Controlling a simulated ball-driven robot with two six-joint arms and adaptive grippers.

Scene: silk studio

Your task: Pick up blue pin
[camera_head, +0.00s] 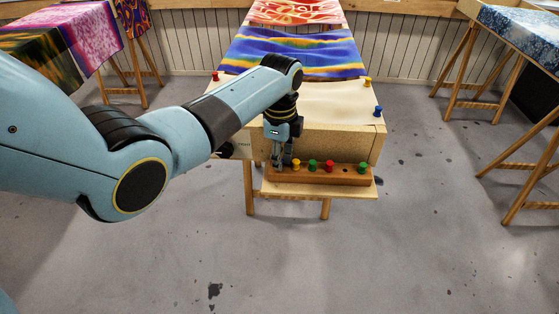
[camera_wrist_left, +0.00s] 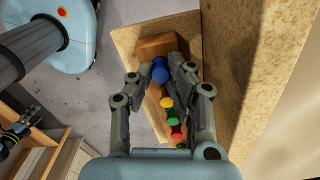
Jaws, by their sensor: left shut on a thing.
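The blue pin (camera_wrist_left: 160,70) shows in the left wrist view between the fingertips of my left gripper (camera_wrist_left: 163,72), which is shut on it. In the head view the left gripper (camera_head: 281,160) is at the left end of a wooden pin block (camera_head: 350,179), and its fingers hide the pin it holds. The wrist view shows the pin close over the block; I cannot tell whether it is still in its hole. Another blue pin (camera_head: 377,112) stands at the right edge of the tabletop. A dark part at the wrist view's left edge may be my right gripper (camera_wrist_left: 15,135); its fingers are unclear.
A yellow pin (camera_head: 296,163), a green pin (camera_head: 312,166) and a red pin (camera_head: 329,167) stand in the block beside the gripper. The block rests on a ledge (camera_head: 350,191) at the table's front. The tabletop (camera_head: 335,105) rises behind it. The floor in front is clear.

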